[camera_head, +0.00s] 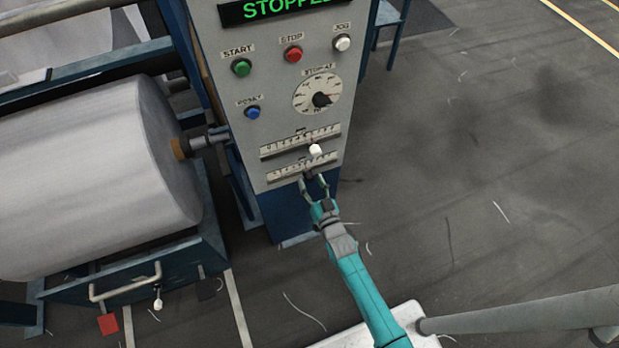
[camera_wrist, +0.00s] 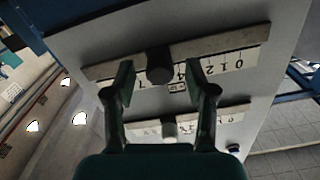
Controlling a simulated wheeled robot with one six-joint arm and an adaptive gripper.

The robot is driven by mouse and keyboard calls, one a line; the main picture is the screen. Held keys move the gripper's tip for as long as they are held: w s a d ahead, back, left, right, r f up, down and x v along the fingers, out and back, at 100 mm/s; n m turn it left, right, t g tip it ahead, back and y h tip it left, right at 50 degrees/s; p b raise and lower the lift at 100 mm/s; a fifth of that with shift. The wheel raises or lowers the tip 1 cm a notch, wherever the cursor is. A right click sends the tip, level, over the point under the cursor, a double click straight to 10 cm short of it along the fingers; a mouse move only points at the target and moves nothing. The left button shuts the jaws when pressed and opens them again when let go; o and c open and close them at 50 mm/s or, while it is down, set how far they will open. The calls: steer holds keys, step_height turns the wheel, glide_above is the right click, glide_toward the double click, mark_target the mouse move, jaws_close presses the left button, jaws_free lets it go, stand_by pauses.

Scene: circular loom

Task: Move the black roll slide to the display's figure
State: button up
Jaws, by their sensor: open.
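The black roll slide is a dark knob (camera_wrist: 160,65) on the lower scale strip of the grey panel, and it also shows in the head view (camera_head: 308,176). In the wrist view the strip is upside down, with 0, 1 and 2 at the right and a 7 at the left; the knob stands between 4 and 7. My gripper (camera_head: 315,184) is open. In the wrist view its fingers (camera_wrist: 160,76) stand on either side of the knob, with gaps between. The display (camera_head: 290,8) shows green "STOPPED", cut off at the top; no figure is visible.
A white slide knob (camera_head: 315,150) sits on the strip above. Higher on the panel are a dial (camera_head: 317,94) and green (camera_head: 241,67), red (camera_head: 293,54), white (camera_head: 342,43) and blue (camera_head: 252,112) buttons. A large white roll (camera_head: 90,180) is at the left. Floor at the right is open.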

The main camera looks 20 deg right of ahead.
steer(key=shift+w, duration=1)
jaws_close()
